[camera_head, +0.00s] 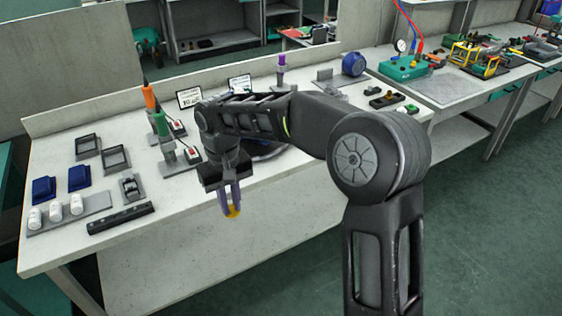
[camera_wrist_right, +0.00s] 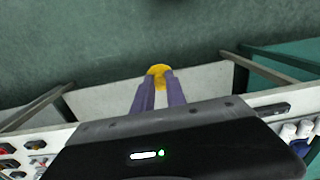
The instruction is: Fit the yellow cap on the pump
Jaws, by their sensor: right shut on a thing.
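My right gripper (camera_head: 231,206) points down in front of the table's front edge. Its purple-grey fingers are shut on the yellow cap (camera_head: 233,212). In the right wrist view the yellow cap (camera_wrist_right: 158,70) shows at the tips of the right gripper (camera_wrist_right: 157,82), with the floor and the table's front beyond. A blue rounded body (camera_head: 353,64) stands at the far right end of the table, apart from the gripper. A dark round thing (camera_head: 268,152) on the table is mostly hidden behind my right arm. I cannot tell for sure which is the pump. My left gripper is not in view.
The pale table (camera_head: 60,240) holds white bottles (camera_head: 56,211), blue blocks (camera_head: 79,177), a black bar (camera_head: 121,218), and upright green (camera_head: 160,125) and orange (camera_head: 149,97) handled tools. A purple-topped tool (camera_head: 281,70) stands at the back. The air in front of the table is free.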

